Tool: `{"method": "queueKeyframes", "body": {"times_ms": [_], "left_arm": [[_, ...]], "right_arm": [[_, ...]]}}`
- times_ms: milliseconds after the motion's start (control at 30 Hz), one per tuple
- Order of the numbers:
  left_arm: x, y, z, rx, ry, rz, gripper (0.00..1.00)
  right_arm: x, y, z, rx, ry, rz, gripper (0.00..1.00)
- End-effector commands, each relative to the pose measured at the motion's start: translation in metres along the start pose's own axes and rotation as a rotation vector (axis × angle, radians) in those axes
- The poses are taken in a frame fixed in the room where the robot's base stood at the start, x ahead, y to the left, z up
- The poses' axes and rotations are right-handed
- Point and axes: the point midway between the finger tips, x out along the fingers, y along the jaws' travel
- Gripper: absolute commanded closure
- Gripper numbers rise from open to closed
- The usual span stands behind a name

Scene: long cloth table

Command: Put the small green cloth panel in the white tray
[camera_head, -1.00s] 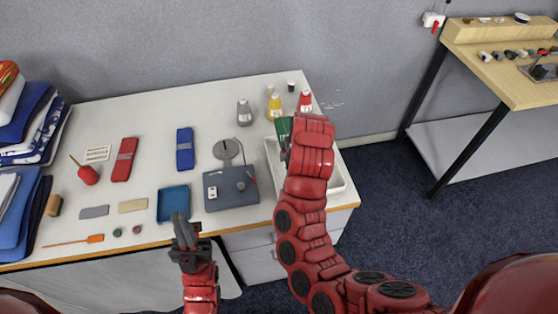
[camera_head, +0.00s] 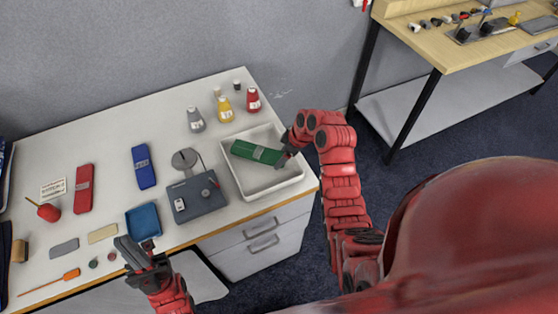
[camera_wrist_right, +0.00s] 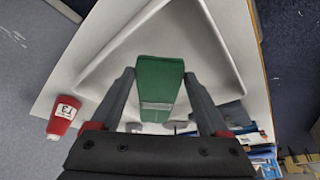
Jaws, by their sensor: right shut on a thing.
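The small green cloth panel (camera_head: 254,152), with a grey band across it, is over the inside of the white tray (camera_head: 257,193). My right gripper (camera_head: 284,156) is shut on the panel's right end in the head view. In the right wrist view the green panel (camera_wrist_right: 160,82) extends from between the fingers of my right gripper (camera_wrist_right: 160,90), over the white tray (camera_wrist_right: 218,48). I cannot tell whether the panel touches the tray floor. My left gripper (camera_head: 136,246) is at the table's front edge, near the blue tray; its jaw opening is unclear.
Grey, yellow and red bottles (camera_head: 224,108) stand behind the white tray. A dark grey device (camera_head: 197,196) lies just left of it. A blue tray (camera_head: 143,221), a blue panel (camera_head: 143,166) and a red panel (camera_head: 84,188) lie farther left.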

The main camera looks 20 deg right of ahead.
Motion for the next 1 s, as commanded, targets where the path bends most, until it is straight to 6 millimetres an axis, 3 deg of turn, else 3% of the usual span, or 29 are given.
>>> {"method": "queueKeyframes", "body": {"times_ms": [400,700,733,833,1000], "left_arm": [[0.019,-0.001,-0.003,0.0,0.0,0.0,1.0],[0.014,-0.001,-0.002,0.0,-0.001,0.0,1.0],[0.015,-0.001,-0.003,0.0,-0.001,0.0,1.0],[0.016,-0.001,-0.003,0.0,-0.001,0.0,1.0],[0.016,-0.001,-0.003,0.0,-0.001,0.0,1.0]], "right_arm": [[0.037,0.0,0.015,0.001,0.0,0.002,0.86],[0.041,0.0,0.017,0.0,0.001,0.003,0.86],[0.039,0.0,0.016,0.0,0.001,0.004,0.16],[0.039,0.0,0.016,0.0,0.001,0.003,0.0],[0.039,0.0,0.016,0.0,0.001,0.003,0.0]]}}
